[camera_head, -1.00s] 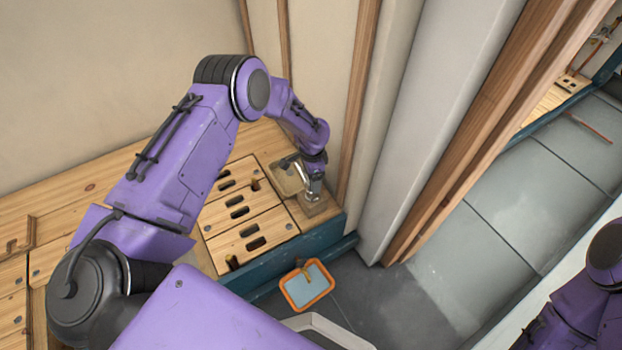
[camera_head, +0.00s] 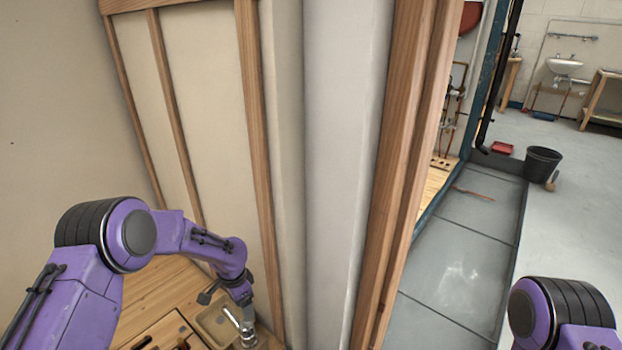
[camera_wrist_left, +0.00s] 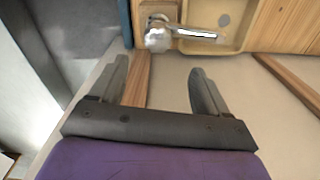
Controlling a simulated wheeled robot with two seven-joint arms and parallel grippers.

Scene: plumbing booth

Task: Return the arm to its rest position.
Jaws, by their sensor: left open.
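My left arm reaches in from the left in the head view, its wrist bent down over the wooden bench. My left gripper (camera_wrist_left: 162,88) is open, with nothing between its two grey fingers in the left wrist view. A chrome tap (camera_wrist_left: 180,33) with a lever lies beyond the fingertips, apart from them. The tap also shows in the head view (camera_head: 247,329), just below my left wrist. A tan basin (camera_wrist_left: 228,22) is beside the tap. My right gripper is out of view; only part of my right arm shows at the lower right.
Panelled walls with wooden battens (camera_head: 258,150) and a pale column (camera_head: 345,150) stand close to my left arm. Wooden posts (camera_head: 405,170) divide the booth from a tiled floor (camera_head: 465,250). A black bucket (camera_head: 542,163) and a sink (camera_head: 564,67) are farther off.

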